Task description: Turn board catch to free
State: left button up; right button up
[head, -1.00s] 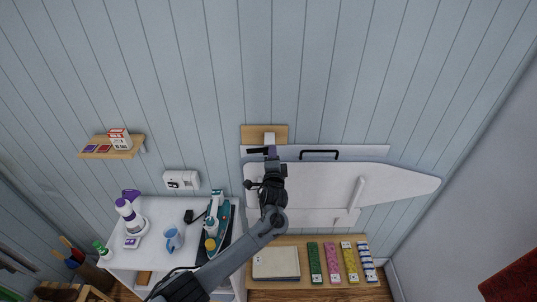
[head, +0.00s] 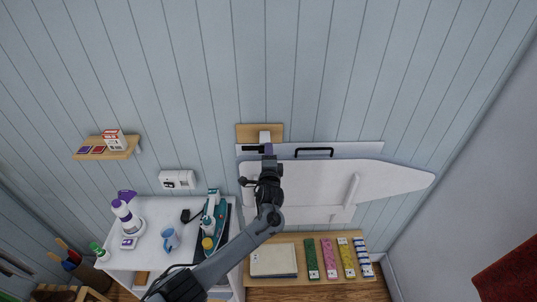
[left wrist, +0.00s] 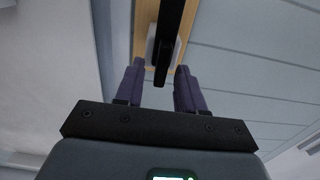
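The board catch is a black lever (head: 251,148) on a white mount (head: 265,136), fixed to a wooden plate (head: 245,131) on the wall. In the head view the lever points left, roughly level. The white ironing board (head: 320,175) lies flat against the wall below it. My left gripper (head: 267,149) is at the catch, just below the white mount. In the left wrist view its two purple fingers (left wrist: 159,80) are apart, with the black lever (left wrist: 171,35) showing in the gap between them. I cannot tell whether they touch it. My right gripper is not in view.
A black handle (head: 314,151) sits right of the catch. A white cabinet (head: 150,258) at lower left carries bottles, a mug and an iron. A low wooden shelf (head: 290,288) holds colourful folded items. A small wall shelf (head: 120,152) is at left. The upper wall is clear.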

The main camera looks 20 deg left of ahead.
pick_arm(q)
jog(key=shift+s, duration=0.1)
jog(key=v, duration=1)
jog(key=shift+s+d, duration=0.2)
jog(key=shift+s, duration=0.05)
dwell(0.4)
jog(key=s+f+g+h+p, duration=0.3)
jog(key=s+f+g, duration=0.3)
jog(key=s+f, duration=1.45)
jog(key=s+d+r+n+g+h+p, duration=0.1)
jog(key=s+r+n, duration=0.4)
jog(key=s, duration=0.5)
jog(key=s+d+r+n+g+h, duration=0.1)
jog(key=s+r+n+g+h, duration=0.2)
jog(key=s, duration=0.8)
notch_tip(320, 180, up, 5)
jog(key=n+g, duration=0.2)
jog(key=n, duration=0.1)
jog(key=shift+g+h+p, duration=0.35)
jog(key=shift+g+h, duration=0.05)
